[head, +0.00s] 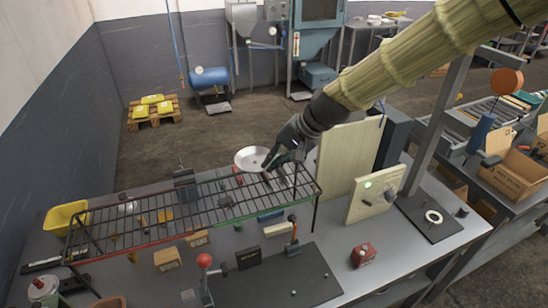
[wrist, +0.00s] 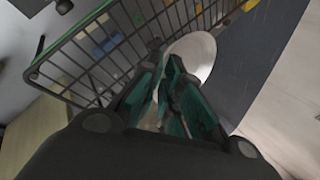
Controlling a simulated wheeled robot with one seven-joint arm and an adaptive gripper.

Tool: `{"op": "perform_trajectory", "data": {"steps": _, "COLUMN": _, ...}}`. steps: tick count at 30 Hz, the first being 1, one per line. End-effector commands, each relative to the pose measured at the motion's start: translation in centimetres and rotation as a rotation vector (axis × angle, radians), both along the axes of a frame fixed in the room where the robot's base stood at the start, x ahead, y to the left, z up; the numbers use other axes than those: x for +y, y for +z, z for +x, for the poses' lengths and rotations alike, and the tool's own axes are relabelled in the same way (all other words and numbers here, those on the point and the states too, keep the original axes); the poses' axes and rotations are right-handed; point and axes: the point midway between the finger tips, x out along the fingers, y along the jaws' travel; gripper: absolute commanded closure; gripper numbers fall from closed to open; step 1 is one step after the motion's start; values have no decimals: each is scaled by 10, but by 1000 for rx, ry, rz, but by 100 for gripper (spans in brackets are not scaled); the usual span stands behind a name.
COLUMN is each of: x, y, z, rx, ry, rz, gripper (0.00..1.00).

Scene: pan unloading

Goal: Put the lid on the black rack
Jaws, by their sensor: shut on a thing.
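The lid (head: 249,157) is a pale, round, shallow disc at the back right edge of the rack in the head view. My gripper (head: 272,160) overlaps its right side and is shut on it. In the wrist view the lid (wrist: 197,50) shows just beyond the closed green-and-dark fingers (wrist: 172,75), which hide part of it. The black rack (head: 184,204) is a raised wire grid on legs over the table, with red and green stretches on its front edge. The lid appears at or just past the rack's back rim; I cannot tell whether they touch.
The rack's top looks bare. Under and before it are small blocks, tools and a red-knobbed lever (head: 204,261). A yellow bin (head: 64,217) stands at the left. A beige panel (head: 348,155) and a box with a green light (head: 376,195) stand upright at the right.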

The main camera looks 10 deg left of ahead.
Motion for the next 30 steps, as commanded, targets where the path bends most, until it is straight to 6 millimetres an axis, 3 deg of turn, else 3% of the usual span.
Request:
{"op": "perform_trajectory", "data": {"steps": 18, "x": 1, "y": -49, "z": 0, "rx": 1, "ry": 1, "rz": 0, "gripper": 100}}
{"op": "perform_trajectory", "data": {"steps": 30, "x": 1, "y": -57, "z": 0, "rx": 1, "ry": 1, "rz": 0, "gripper": 100}}
